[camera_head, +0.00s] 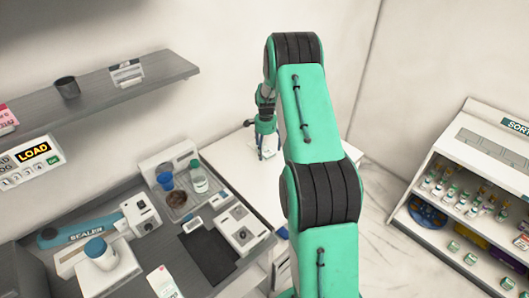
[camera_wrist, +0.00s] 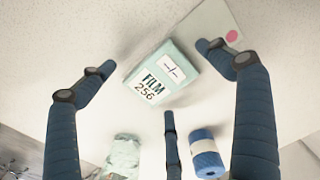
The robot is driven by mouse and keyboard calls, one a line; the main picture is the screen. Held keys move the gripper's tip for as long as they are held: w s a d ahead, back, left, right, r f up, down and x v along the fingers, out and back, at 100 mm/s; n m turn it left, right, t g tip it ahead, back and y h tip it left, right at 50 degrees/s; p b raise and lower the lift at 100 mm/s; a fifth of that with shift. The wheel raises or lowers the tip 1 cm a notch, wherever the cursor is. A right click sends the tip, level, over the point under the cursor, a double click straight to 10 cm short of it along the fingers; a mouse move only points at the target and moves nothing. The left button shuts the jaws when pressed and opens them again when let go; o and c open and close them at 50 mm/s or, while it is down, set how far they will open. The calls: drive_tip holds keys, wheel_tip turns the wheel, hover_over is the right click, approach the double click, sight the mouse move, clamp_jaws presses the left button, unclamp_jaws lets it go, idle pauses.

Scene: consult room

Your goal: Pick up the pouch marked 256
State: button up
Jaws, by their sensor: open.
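The pouch marked 256 (camera_wrist: 150,88) shows in the wrist view as a pale green packet with a white label reading FILM 256. It lies tilted on a white surface. My gripper (camera_wrist: 157,66) is open, with its dark fingers spread around the pouch in the picture and one finger below it. No finger clearly touches it; how far above it they are I cannot tell. In the head view my gripper (camera_head: 267,145) points down over a white top at the back, and the pouch cannot be made out there.
In the wrist view a blue roll (camera_wrist: 207,157) and a crumpled pale green packet (camera_wrist: 122,157) lie below the pouch. A pale flat sheet with a pink dot (camera_wrist: 205,28) lies beside it. In the head view a wall shelf (camera_head: 110,87) and a bench with a sealer (camera_head: 95,228) stand left.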

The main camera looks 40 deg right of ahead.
idle(0.3)
drive_tip(key=c, duration=1.3)
drive_tip(key=shift+r, duration=0.1)
drive_tip(key=shift+c, duration=0.2)
drive_tip(key=shift+r, duration=0.85)
drive_tip(key=shift+s+a+r, duration=0.1)
drive_tip(key=shift+s+r, duration=0.1)
drive_tip(key=shift+r, duration=0.7)
drive_tip(key=s+a, duration=0.2)
drive_tip(key=s, duration=0.2)
drive_tip(key=s+a+r, duration=0.1)
drive_tip(key=s+a, duration=0.2)
drive_tip(key=s, duration=0.1)
drive_tip(key=s+a+p, duration=0.1)
drive_tip(key=s+a, duration=0.2)
drive_tip(key=s, duration=0.2)
drive_tip(key=shift+a+r, duration=0.2)
